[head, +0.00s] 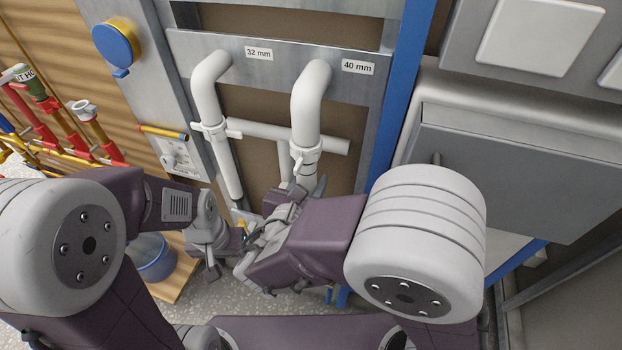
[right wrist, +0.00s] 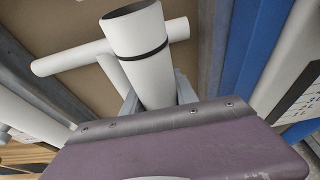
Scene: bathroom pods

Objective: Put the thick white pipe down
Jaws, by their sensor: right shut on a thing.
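The thick white pipe (right wrist: 143,60) stands between the fingers of my right gripper (right wrist: 158,92) in the right wrist view. Its open end and a dark ring near it point up and away from the gripper. In the head view my right gripper (head: 298,190) is just below the collar of the white 40 mm elbow (head: 311,95), and its fingers are partly hidden. Whether the pipe touches the elbow cannot be told. My left gripper (head: 212,268) hangs low at the left of the right one, pointing down, and its finger gap is unclear.
A white cross pipe (head: 333,143) runs behind the pipes. A thinner 32 mm elbow (head: 207,90) is at its left. A blue post (head: 402,95) and a grey cabinet (head: 520,175) stand at the right.

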